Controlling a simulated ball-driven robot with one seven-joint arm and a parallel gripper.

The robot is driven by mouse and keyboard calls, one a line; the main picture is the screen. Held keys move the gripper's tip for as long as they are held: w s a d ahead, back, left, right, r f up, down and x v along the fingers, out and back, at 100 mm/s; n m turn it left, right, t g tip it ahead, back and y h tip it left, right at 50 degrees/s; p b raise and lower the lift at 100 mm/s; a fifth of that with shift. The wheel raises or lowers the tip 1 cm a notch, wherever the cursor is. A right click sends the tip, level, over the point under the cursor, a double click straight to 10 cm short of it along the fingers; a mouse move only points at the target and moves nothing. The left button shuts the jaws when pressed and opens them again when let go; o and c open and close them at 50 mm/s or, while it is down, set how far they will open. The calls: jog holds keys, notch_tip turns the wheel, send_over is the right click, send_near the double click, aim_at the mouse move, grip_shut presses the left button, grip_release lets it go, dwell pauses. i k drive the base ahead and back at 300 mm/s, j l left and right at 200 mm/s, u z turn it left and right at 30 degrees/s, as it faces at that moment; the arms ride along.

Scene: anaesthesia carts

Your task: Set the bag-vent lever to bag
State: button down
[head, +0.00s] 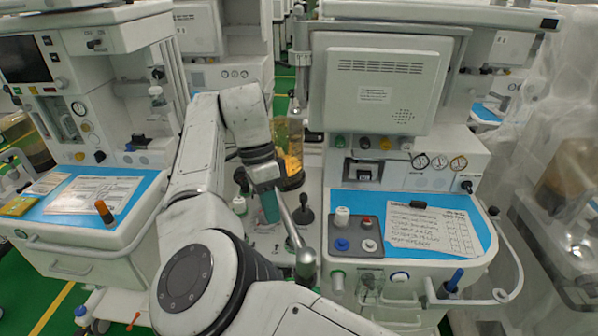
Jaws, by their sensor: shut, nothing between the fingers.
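A small black-knobbed lever (303,201) stands on a dark round base on the absorber part of the middle cart, just left of its blue work surface. It looks like the bag-vent lever. It appears roughly upright; its markings are too small to read, so I cannot tell which setting it is on. My gripper (270,218) points down with teal fingers, a little left of the lever and apart from it in the picture. It is shut and empty. A grey metal rod (291,228) slants just right of the fingers and hides part of the area.
The middle cart (388,92) carries a blue work surface (461,218) with a paper chart and a dark knob tray (356,243). An amber-filled canister (290,150) stands behind the lever. Another cart (92,240) is at left; a plastic-draped one (565,150) is at right.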

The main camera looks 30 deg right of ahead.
aim_at(303, 196)
jog(key=i+l, duration=0.7)
jog(key=l, duration=0.1)
